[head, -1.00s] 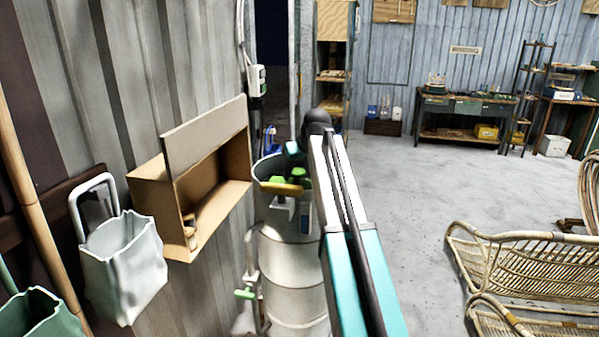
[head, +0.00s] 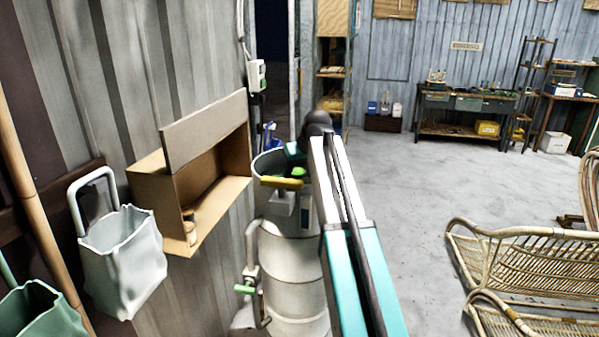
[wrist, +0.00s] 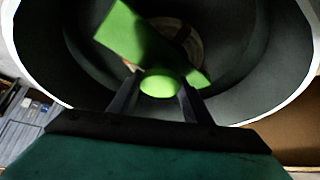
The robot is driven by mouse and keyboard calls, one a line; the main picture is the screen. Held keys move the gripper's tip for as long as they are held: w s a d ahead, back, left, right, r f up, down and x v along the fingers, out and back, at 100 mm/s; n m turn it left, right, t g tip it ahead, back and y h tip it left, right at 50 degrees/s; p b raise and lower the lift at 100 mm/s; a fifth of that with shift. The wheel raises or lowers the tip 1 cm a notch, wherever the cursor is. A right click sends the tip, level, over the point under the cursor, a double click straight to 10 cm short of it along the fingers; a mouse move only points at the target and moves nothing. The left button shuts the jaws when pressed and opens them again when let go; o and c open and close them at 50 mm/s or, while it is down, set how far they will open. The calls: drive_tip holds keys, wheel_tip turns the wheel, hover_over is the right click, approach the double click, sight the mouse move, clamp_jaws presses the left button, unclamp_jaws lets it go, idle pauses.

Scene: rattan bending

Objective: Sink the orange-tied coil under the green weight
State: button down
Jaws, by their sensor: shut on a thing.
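The green weight (wrist: 140,45) is a bright green bar with a round green knob between my fingertips. My gripper (wrist: 159,82) is shut on that knob, and the weight is tilted inside the mouth of the drum. Part of the weight (head: 298,172) also shows in the head view, just inside the rim of the pale drum (head: 292,250). Beneath the weight in the wrist view, a pale brownish round shape (wrist: 188,50) shows deep in the drum. It may be the coil, but no orange tie can be made out and the weight hides much of it.
A yellow-handled fitting (head: 282,184) sits on the drum's near rim, and a pipe with a green valve handle (head: 245,289) runs down its left side. An open cardboard-coloured box (head: 190,185) is on the wall to the left. Rattan furniture (head: 520,255) stands right; the floor between is clear.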

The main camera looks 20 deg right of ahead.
drive_tip(key=shift+f+b, duration=0.35)
drive_tip(key=shift+f, duration=0.6)
drive_tip(key=c, duration=0.9)
unclamp_jaws()
drive_tip(key=shift+f, duration=0.1)
drive_tip(key=shift+s, duration=0.1)
drive_tip(key=shift+b+v, duration=1.4)
drive_tip(key=shift+v, duration=5.55)
